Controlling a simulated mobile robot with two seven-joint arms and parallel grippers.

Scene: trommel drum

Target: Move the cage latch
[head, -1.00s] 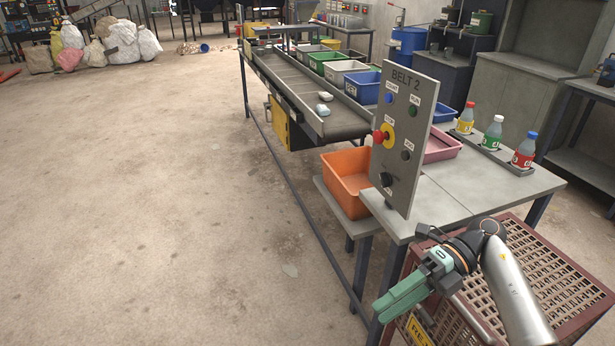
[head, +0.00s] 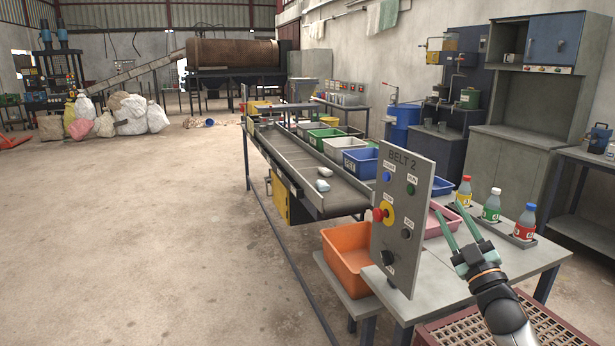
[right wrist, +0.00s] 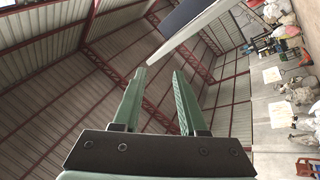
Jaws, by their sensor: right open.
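A red-brown perforated cage (head: 552,325) shows at the bottom right of the head view, cut off by the frame's lower edge. I cannot make out a latch on it. My right gripper (head: 448,209) is raised above the grey table, its green fingers pointing up and apart with nothing between them. The right wrist view shows the same open fingers (right wrist: 160,75) against the roof. My left gripper is not in view.
The BELT 2 panel (head: 402,215) stands left of my right gripper, on the grey table (head: 440,285). Several capped bottles stand to its right, including a green-labelled one (head: 491,207). An orange bin (head: 348,262) sits left.

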